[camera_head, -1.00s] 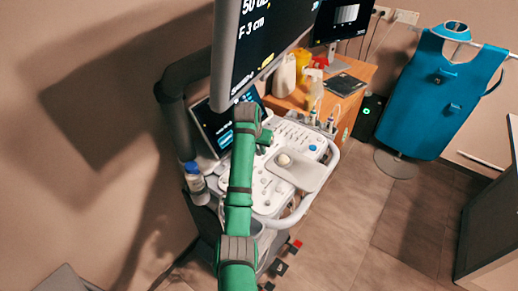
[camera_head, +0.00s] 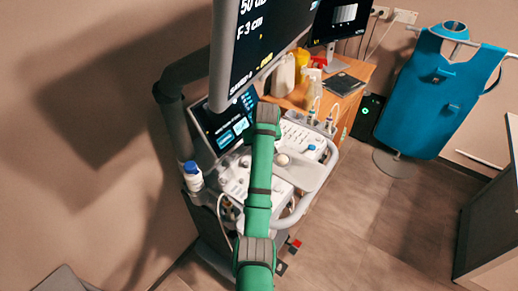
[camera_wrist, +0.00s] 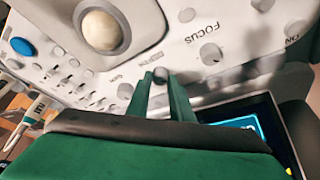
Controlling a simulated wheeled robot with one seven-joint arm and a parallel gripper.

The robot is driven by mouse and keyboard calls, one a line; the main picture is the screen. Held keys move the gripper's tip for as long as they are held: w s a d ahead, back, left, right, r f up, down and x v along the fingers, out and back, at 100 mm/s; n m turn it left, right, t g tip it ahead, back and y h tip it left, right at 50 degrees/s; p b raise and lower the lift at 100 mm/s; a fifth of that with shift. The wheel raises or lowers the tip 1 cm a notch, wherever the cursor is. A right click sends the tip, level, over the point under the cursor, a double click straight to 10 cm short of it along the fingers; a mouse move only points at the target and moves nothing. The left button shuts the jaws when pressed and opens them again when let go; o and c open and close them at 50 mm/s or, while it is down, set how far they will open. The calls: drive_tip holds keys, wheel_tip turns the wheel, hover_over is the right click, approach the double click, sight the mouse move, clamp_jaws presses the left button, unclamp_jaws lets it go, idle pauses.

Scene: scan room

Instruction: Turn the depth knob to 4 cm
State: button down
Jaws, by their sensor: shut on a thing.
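In the wrist view, my gripper (camera_wrist: 162,80) points at the white control panel (camera_wrist: 230,72). Its two green fingers stand on either side of a small dark knob (camera_wrist: 160,72) and are shut on it. The partly readable lettering beside it looks like DEPTH, so I take it as the depth knob. The focus knob (camera_wrist: 210,53) stands apart to the right. In the head view, my green arm hides the gripper and this knob. The large monitor (camera_head: 262,42) shows "50 d…" and "F 3 cm"; no depth reading is legible.
The trackball (camera_wrist: 100,29) and a blue button (camera_wrist: 22,46) lie left of my gripper. A tilted touch screen (camera_head: 228,128) rises behind the panel. The monitor overhangs the console close to my arm. A bottle (camera_head: 193,177) stands at the console's left side.

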idle(0.4)
drive_tip(key=c, duration=1.6)
unclamp_jaws()
drive_tip(key=shift+o, duration=0.2)
drive_tip(key=v, duration=1)
drive_tip(key=shift+s+r, duration=0.25)
drive_tip(key=shift+r, duration=0.05)
